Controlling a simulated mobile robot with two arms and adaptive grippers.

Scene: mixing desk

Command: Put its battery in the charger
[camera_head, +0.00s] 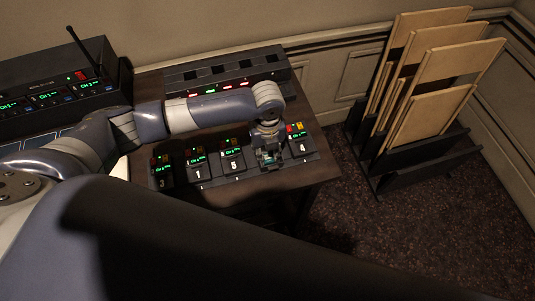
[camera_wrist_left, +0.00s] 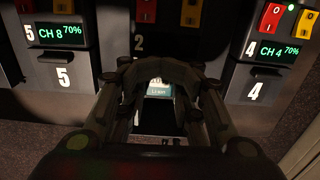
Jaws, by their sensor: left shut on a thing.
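My left gripper (camera_head: 268,158) is over the front right of the desk, at the unit marked 2 (camera_wrist_left: 139,43). In the left wrist view its fingers (camera_wrist_left: 160,98) are shut on a small battery (camera_wrist_left: 158,87) with a white and teal label. The battery is at the lower front of unit 2, above a dark opening; whether it is partly inside cannot be told. The charger (camera_head: 213,75) is a long dark box at the back of the desk, with slots on top and red and green lights along its front. My right gripper is not in view.
Unit 5 (camera_head: 232,158) and unit 4 (camera_head: 302,148) flank unit 2 closely. Units 1 (camera_head: 198,165) and 3 (camera_head: 162,172) stand further left. A receiver with an antenna (camera_head: 85,50) is at the left. A rack of wooden panels (camera_head: 425,85) stands on the floor at right.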

